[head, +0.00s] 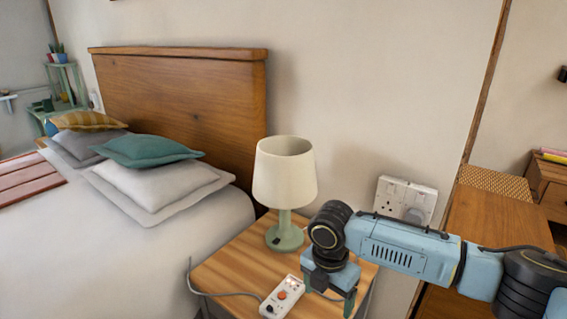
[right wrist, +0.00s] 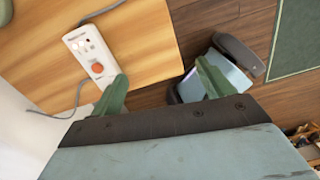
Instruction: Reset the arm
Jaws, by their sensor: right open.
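My right arm comes in from the right in the head view, and its gripper (head: 330,296) points down over the front right part of the wooden bedside table (head: 228,270). In the right wrist view the two green fingers of this gripper (right wrist: 163,86) stand wide apart with nothing between them. A white power strip (head: 283,297) with an orange switch lies on the table, left of the gripper. The strip also shows in the right wrist view (right wrist: 84,42), beyond the left finger and apart from it as far as I can tell. My left gripper is not in view.
A lamp (head: 285,178) with a cream shade and green base stands at the table's back. A wall socket (head: 405,196) is behind my arm. The bed (head: 110,260) is at left, a wooden cabinet (head: 485,225) at right. A dark-edged object (right wrist: 240,55) shows below the table.

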